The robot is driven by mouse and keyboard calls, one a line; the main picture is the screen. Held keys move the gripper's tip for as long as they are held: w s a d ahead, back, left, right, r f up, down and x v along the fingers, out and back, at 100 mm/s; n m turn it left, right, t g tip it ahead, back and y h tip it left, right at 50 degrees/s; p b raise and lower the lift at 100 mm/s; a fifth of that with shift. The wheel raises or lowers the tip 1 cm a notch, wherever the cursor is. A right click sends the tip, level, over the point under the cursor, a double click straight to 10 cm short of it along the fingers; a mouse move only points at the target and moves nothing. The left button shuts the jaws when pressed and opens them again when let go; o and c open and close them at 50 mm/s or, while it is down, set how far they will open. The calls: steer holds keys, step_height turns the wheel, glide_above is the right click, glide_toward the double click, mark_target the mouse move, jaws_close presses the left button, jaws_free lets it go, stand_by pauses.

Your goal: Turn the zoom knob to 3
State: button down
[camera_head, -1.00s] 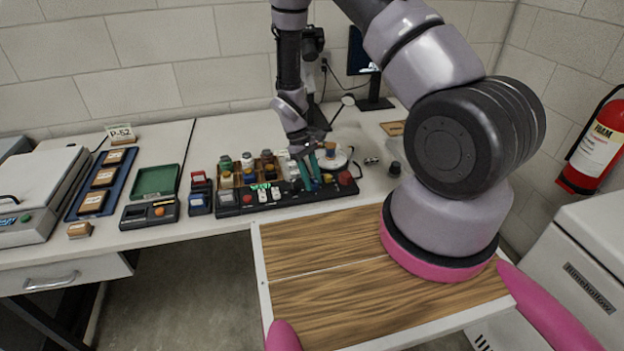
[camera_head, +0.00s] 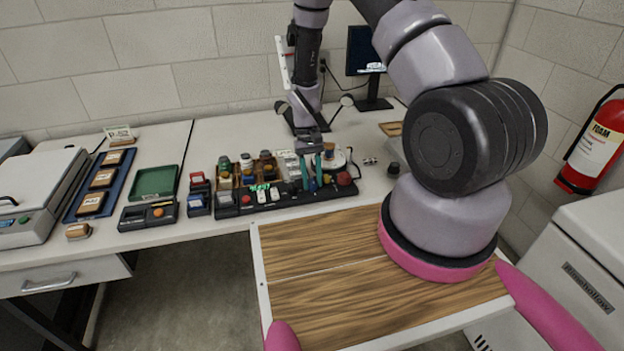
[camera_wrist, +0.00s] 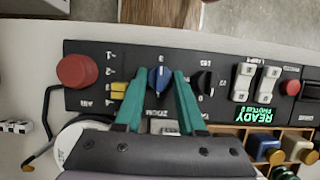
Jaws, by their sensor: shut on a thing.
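The blue zoom knob (camera_wrist: 160,79) sits on the black control panel (camera_wrist: 130,49) in the wrist view, which shows the panel upside down. A pale pointer line on the knob faces the top of the picture, towards a mark that looks like a 3. A partly covered ZOOM label (camera_wrist: 165,127) is below the knob. My gripper (camera_wrist: 162,76) has its teal fingers on both sides of the knob and is shut on it. In the head view my gripper (camera_head: 312,187) reaches down to the right part of the panel (camera_head: 285,207); the knob's setting is unreadable there.
Close by on the panel are a red mushroom button (camera_wrist: 76,71), a yellow slider (camera_wrist: 118,90), a black knob (camera_wrist: 207,82) and white rocker switches (camera_wrist: 243,82). A green display (camera_wrist: 258,116) reads READY. A wooden rack (camera_wrist: 285,140) with bottles stands behind the panel.

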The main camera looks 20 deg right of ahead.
stand_by(0.3)
steer(key=c, duration=0.5)
jaws_free()
steer(key=v, duration=1)
steer(key=shift+w+r, duration=0.25)
steer(key=shift+r, duration=0.1)
